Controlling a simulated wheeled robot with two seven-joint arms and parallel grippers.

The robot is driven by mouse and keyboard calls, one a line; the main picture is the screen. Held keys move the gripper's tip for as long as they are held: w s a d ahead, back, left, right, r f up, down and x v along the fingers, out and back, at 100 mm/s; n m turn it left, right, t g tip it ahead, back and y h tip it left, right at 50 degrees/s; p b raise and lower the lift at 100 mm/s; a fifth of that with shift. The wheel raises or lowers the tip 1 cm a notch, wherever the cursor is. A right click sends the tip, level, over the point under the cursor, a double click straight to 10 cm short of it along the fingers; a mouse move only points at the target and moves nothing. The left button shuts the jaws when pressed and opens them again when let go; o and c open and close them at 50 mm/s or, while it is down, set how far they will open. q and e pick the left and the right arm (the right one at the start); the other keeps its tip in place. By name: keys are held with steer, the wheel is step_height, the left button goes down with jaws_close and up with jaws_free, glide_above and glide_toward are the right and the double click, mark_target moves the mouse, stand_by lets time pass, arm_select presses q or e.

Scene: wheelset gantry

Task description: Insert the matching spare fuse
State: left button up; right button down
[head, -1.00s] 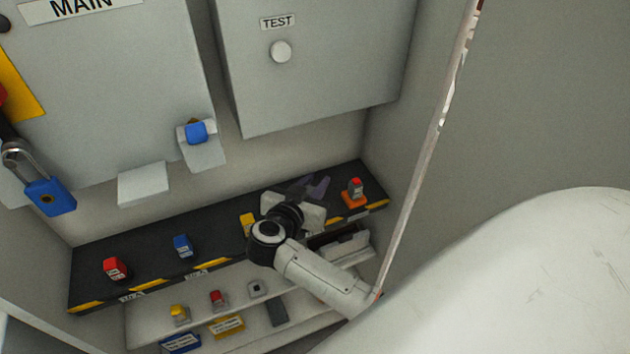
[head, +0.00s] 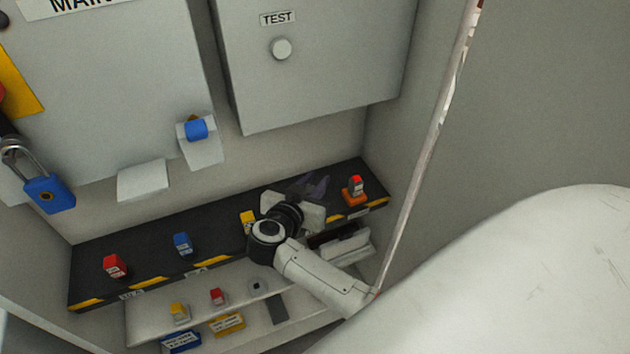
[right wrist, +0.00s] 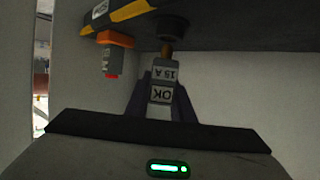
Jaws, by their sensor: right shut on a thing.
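My right gripper (head: 312,186) is over the right part of the black shelf in the head view. In the right wrist view its purple fingers (right wrist: 164,105) are shut on a grey fuse (right wrist: 162,84) labelled "15 A" and "OK". The fuse's brownish end meets or lies just short of a dark round piece (right wrist: 172,27) under the dark surface; I cannot tell if they touch. In the head view the held fuse is hidden by my wrist. My left gripper is not in view.
The black shelf (head: 145,258) bears red (head: 114,266), blue (head: 182,244) and yellow (head: 247,221) blocks, and an orange base with a red-topped block (head: 354,188) right of my gripper. A lower white ledge (head: 145,318) holds small parts. Cabinet walls stand close on the right.

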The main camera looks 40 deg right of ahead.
steer(key=shift+f+b, duration=0.45)
steer(key=shift+f, duration=0.55)
steer(key=c, duration=1.5)
jaws_free()
steer(key=shift+o, duration=0.2)
step_height(320, 180, up, 10)
steer(key=p, duration=0.1)
steer(key=shift+r, duration=0.1)
